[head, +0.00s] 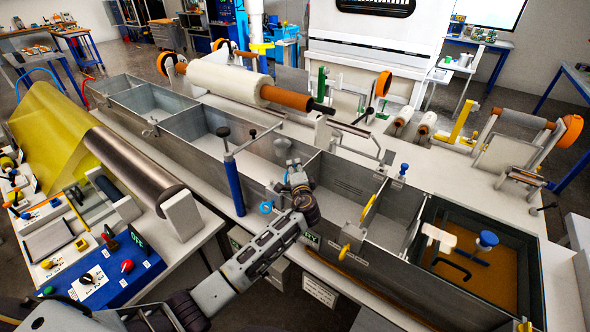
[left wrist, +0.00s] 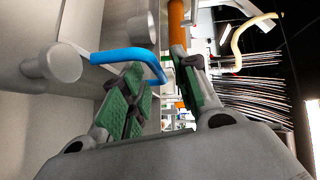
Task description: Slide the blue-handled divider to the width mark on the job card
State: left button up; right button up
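The divider plate at this handle is partly hidden by my arm. A white printed card (head: 320,290) hangs below the bath; its text is unreadable. My right gripper is not in view.
A blue post (head: 234,184) stands left of my gripper at the bath's near side. A yellow handle (head: 368,211) and an amber resin pool (head: 470,285) lie to the right. A white roll (head: 225,82) spans the far side.

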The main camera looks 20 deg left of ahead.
pick_arm(q)
jog(key=shift+c, duration=0.5)
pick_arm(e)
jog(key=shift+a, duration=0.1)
pick_arm(q)
grip_shut()
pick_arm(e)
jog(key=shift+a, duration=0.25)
pick_arm(q)
jog(key=shift+w, duration=0.1)
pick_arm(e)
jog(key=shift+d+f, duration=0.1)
